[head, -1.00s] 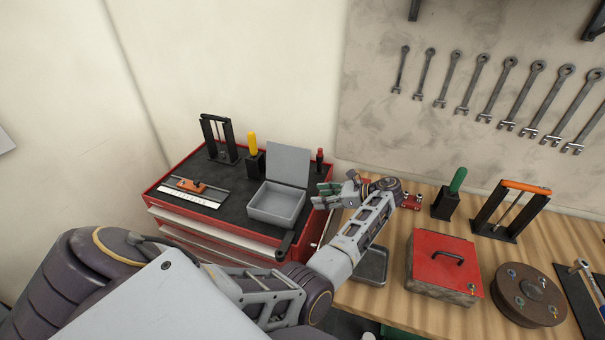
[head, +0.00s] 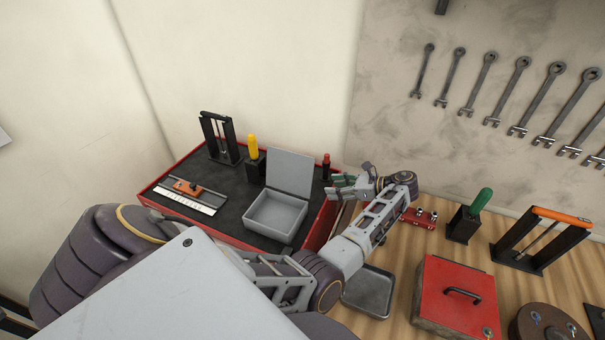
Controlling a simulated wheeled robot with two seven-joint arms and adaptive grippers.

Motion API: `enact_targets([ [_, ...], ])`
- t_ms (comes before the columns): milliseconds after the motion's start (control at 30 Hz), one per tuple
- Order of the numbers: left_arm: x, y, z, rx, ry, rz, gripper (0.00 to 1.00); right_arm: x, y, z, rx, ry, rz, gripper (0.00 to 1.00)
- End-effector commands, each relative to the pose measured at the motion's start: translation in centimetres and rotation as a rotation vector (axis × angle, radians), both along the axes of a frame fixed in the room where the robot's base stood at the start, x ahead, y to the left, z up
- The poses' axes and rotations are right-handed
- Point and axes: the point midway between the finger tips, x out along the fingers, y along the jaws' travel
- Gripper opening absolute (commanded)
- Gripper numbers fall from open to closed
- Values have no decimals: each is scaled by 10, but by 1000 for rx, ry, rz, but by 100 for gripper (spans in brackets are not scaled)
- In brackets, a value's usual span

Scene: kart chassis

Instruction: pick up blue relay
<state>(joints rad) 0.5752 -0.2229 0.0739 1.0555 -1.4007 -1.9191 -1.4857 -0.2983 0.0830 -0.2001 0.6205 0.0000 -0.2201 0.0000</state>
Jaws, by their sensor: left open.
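I cannot make out a blue relay anywhere in the head view. My left gripper (head: 341,187) is open, with its fingers pointing left. It shows by the right edge of the red tool cabinet (head: 318,238), just right of an open grey box (head: 276,216) that stands on the cabinet's dark top. The box's lid is up, and its visible inside looks empty. No object shows between the fingers. My right gripper is not in view.
On the cabinet stand a yellow-handled tool (head: 252,146), a red-capped item (head: 326,166), a black frame (head: 220,137) and an orange piece (head: 187,188). On the wooden bench are a grey tray (head: 368,291), a red box (head: 459,298) and a green-handled tool (head: 481,201).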

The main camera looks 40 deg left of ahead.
Motion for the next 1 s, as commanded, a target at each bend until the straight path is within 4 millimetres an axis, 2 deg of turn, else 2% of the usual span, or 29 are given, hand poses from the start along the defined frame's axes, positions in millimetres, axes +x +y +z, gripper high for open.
enact_targets([
  [467,-2,5,-2,0,0,1,52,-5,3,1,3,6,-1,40],
  [1000,-20,62,-25,1,1,1,52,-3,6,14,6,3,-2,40],
])
